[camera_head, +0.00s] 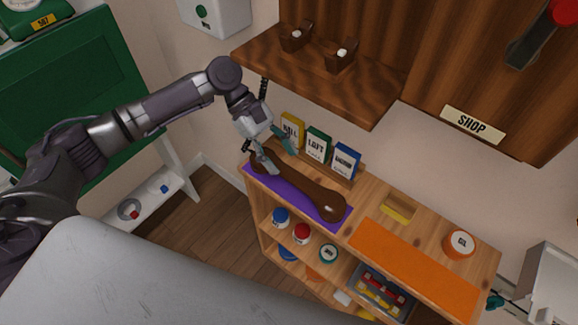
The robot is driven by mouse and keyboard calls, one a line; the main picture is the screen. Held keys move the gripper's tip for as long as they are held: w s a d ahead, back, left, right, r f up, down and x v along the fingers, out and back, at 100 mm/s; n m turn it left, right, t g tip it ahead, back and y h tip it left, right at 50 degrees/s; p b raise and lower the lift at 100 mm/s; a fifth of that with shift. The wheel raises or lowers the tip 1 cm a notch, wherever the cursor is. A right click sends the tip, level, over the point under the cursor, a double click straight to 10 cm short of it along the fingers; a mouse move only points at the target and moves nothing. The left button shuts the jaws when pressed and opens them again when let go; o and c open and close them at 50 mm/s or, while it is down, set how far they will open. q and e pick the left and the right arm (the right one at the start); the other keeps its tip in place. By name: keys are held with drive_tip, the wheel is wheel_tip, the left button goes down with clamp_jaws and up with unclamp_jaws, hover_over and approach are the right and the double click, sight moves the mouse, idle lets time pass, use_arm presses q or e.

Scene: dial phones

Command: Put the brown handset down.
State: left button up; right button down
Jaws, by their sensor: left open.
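The brown handset (300,189) lies lengthwise along the purple mat (262,184) at the left end of the wooden shelf unit's top. My left gripper (276,150) is at the handset's far left end, its fingers apart around or just above that end; whether they touch it I cannot tell. A brown cradle with two uprights (342,55) stands empty on the dark wooden ledge above. A small teal piece at the lower right edge (495,300) looks like a fingertip of my right gripper; the rest is hidden.
Several labelled boxes (318,145) stand behind the handset. An orange mat (415,267), a yellow block (398,209) and an orange jar (459,244) are to the right. The dark ledge (375,100) overhangs close to my left arm. Lower shelves hold small jars and a tray.

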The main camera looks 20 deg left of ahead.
use_arm(q)
drive_tip(key=v, duration=0.7)
drive_tip(key=shift+a+r, duration=0.2)
